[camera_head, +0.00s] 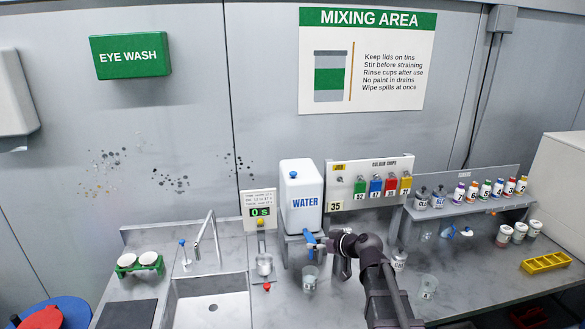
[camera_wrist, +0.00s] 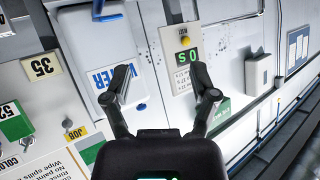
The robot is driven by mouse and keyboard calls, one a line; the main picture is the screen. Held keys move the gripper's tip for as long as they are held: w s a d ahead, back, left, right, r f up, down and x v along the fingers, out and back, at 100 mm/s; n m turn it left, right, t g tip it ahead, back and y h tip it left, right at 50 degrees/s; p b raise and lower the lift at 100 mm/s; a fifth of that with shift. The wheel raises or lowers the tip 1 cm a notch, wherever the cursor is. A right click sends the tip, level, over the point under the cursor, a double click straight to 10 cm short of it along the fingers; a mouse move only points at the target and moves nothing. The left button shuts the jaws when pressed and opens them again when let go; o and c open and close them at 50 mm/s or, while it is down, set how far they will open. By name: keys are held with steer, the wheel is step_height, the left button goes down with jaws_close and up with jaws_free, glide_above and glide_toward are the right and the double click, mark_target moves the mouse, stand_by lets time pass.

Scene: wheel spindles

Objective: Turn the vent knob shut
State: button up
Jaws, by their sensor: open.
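The white water tank (camera_head: 301,200) stands on a stand against the back wall, with a blue WATER label. A small blue knob (camera_head: 293,174) sits at its top; I take it as the vent knob. It also shows in the wrist view (camera_wrist: 141,106), which is upside down, close beside the left-hand finger. A blue tap lever (camera_head: 310,239) is low on the tank's front. My gripper (camera_head: 328,243) is in front of the tank near the tap, lower than the vent knob in the picture. In the wrist view my gripper (camera_wrist: 164,85) has its fingers wide apart with nothing between them.
A clear cup (camera_head: 310,279) stands below the tap. A timer panel (camera_head: 261,211) and a sink (camera_head: 212,305) are left of the tank.

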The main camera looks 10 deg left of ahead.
mark_target(295, 174)
steer(key=w+a+r+t+y+p, duration=0.1)
steer(key=w+r+t+p, duration=0.2)
steer(key=w+r+t, duration=0.3)
steer(key=w+r, duration=0.5)
steer(key=r, duration=0.1)
steer(key=shift+a+r+m+t, duration=0.3)
steer(key=shift+a+t, duration=0.1)
steer(key=x, duration=1.3)
steer(key=shift+w+a, duration=0.25)
steer(key=shift+w, duration=0.05)
jaws_close()
